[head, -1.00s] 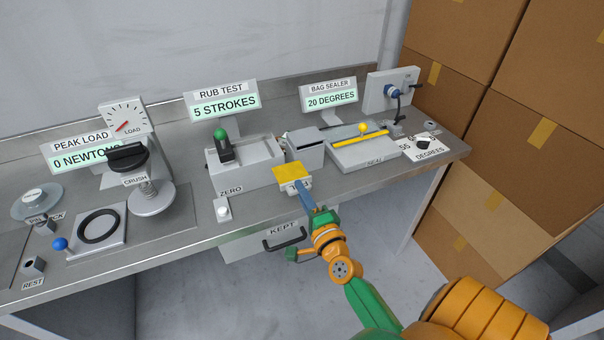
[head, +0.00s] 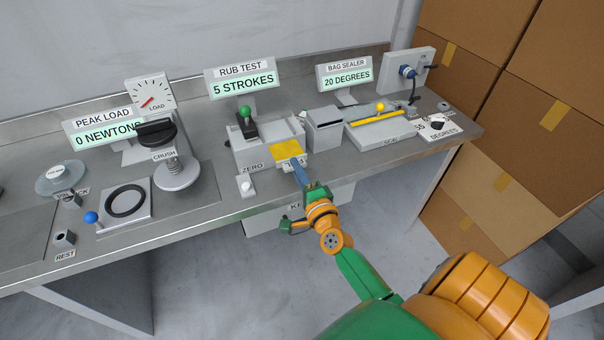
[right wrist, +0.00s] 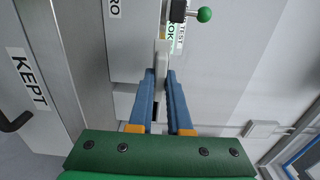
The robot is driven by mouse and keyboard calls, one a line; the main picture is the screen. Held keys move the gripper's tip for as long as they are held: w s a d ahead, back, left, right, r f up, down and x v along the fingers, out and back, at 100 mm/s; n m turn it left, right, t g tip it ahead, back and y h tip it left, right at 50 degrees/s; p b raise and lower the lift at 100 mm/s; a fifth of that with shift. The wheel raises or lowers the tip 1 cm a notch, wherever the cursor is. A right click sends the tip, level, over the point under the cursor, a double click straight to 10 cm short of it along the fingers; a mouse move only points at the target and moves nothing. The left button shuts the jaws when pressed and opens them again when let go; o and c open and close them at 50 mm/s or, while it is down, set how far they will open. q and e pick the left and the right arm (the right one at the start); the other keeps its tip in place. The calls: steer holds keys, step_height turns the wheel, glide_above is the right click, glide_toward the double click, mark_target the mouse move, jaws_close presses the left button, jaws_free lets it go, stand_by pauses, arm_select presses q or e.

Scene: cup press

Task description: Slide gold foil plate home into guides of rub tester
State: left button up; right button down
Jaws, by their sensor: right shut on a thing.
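The gold foil plate (head: 286,150) is a flat yellow square at the front right of the rub tester (head: 262,156), a grey block under the "5 STROKES" sign. I cannot tell whether its edges are inside the guides. My right gripper (head: 296,168) is shut on the plate's pale front tab, with the gold face beyond the fingertips. My left gripper is not in view.
A green-knobbed lever (head: 246,117) stands on the tester. A grey slotted box (head: 324,130) is close on the plate's right. A small white button block (head: 246,187) sits to the front left. The "KEPT" drawer (head: 265,222) is below the bench edge.

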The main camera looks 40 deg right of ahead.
mark_target(285, 145)
steer(key=shift+w+d, duration=0.25)
steer(key=shift+w, duration=0.25)
steer(key=shift+r, duration=0.1)
stand_by(0.9)
steer(key=shift+b+x, duration=0.4)
steer(key=shift+x, duration=1.05)
steer(key=shift+b+x, duration=1.2)
steer(key=shift+x, duration=1.4)
steer(key=c, duration=0.8)
jaws_free()
steer(key=p+v, duration=0.1)
steer(key=v, duration=0.6)
steer(key=shift+s+p, duration=0.1)
steer(key=shift+p, duration=0.2)
